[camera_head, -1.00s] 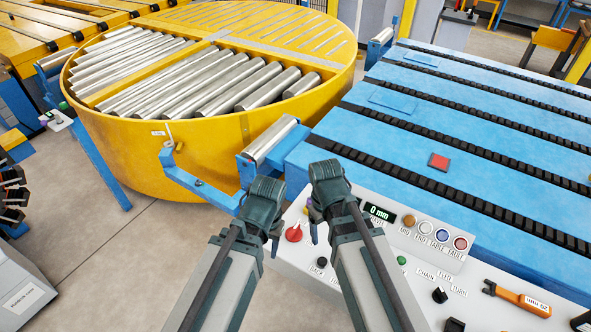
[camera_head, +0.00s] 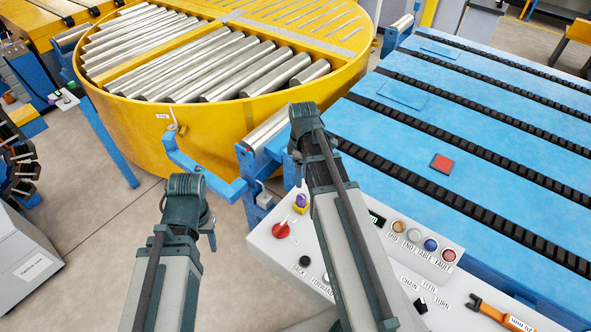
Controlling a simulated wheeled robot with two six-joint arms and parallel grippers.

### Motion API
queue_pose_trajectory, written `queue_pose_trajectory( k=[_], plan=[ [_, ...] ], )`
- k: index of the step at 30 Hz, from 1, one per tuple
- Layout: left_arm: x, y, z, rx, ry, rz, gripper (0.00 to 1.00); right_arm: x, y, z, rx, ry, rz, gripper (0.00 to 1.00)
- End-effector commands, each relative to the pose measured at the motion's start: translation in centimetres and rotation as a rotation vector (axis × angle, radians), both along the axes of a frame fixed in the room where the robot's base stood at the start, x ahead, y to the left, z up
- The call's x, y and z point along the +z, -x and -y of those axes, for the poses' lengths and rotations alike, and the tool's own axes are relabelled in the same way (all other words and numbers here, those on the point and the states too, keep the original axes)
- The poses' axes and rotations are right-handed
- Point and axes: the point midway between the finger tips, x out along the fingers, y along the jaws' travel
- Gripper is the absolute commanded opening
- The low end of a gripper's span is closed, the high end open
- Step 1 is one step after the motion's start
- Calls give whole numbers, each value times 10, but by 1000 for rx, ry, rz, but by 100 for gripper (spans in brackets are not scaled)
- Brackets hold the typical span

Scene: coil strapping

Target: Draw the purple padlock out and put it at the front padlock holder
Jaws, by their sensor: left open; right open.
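A small purple padlock (camera_head: 301,200) shows at the back left corner of the white control panel (camera_head: 262,241), by the red knob, with a yellow part below it. My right gripper (camera_head: 302,148) is open just above and behind it in the picture; its arm hides part of the panel. I cannot see it touching the padlock. My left gripper (camera_head: 187,205) is open and empty over the floor, left of the panel. I cannot make out for certain which part is the front padlock holder.
The yellow roller turntable (camera_head: 215,128) stands behind, with a blue bracket (camera_head: 205,178) at its front. The blue chain conveyor (camera_head: 400,128) fills the right. An orange-handled tool (camera_head: 500,314) lies at the panel's front right.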

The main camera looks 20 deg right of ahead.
Motion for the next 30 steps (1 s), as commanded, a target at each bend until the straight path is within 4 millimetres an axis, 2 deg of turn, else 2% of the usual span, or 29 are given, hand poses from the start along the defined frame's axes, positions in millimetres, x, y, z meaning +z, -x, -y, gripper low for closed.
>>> queue_pose_trajectory(
  k=[5, 11, 30],
  plan=[
    [-7, 0, 0, 0, 0, 0, 50, -7, 0, -1, 0, 0, 0, 76],
    [-25, 0, 0, 1, 0, 0, 50, -25, 0, -1, -1, 0, 0, 76],
    [-112, 0, 0, 3, 0, 0, 50, -112, 0, -1, -1, 0, 0, 76]
  ],
)
